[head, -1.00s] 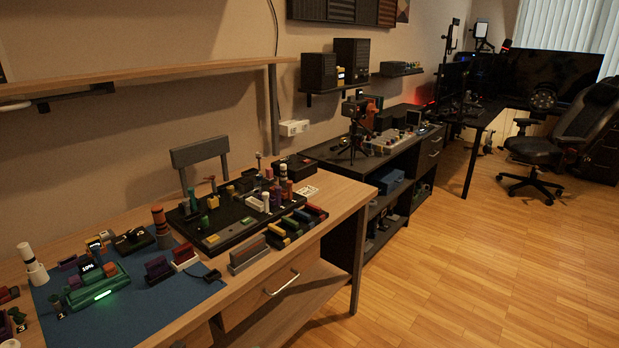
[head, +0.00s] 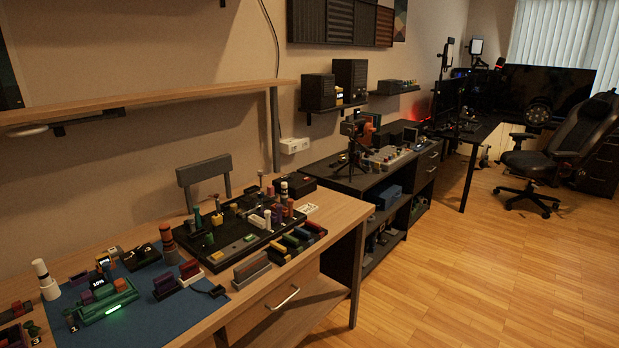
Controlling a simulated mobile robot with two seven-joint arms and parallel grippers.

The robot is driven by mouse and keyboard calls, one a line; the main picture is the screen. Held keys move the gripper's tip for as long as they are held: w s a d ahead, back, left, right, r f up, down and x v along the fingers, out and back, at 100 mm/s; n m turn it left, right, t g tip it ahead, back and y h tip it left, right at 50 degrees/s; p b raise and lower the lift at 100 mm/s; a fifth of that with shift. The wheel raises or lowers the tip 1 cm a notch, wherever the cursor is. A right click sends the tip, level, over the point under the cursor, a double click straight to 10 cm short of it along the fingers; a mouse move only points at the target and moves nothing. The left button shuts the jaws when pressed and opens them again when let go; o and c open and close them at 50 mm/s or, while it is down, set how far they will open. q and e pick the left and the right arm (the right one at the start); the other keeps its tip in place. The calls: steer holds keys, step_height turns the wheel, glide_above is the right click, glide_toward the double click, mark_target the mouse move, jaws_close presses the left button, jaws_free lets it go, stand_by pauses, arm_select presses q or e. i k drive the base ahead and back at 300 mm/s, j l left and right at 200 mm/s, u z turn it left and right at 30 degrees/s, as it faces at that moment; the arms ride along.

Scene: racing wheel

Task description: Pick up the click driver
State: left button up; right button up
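I cannot tell for certain which of the small things on the workbench is the click driver. At the near left, a blue mat (head: 180,320) carries a green device (head: 108,303) with a lit strip, a small lit display (head: 101,283), a white cylinder (head: 46,280) and a stacked orange and dark cylinder (head: 168,241). Behind it to the right, a black board (head: 195,238) holds several small upright pieces and coloured blocks. Neither of my grippers is in view.
The wooden workbench (head: 335,212) has a drawer with a metal handle (head: 283,298). A wooden shelf (head: 150,101) hangs above it. A dark shelving unit (head: 345,195) adjoins it. An office chair (head: 550,150) stands far right. The wooden floor (head: 470,270) is clear.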

mark_target(168, 239)
steer(key=j+u, duration=0.1)
steer(key=u, duration=0.3)
steer(key=i+j+u, duration=0.1)
steer(key=u, duration=0.3)
steer(key=i+u, duration=0.1)
steer(key=u, duration=0.35)
steer(key=i+j+u, duration=0.1)
steer(key=u, duration=0.3)
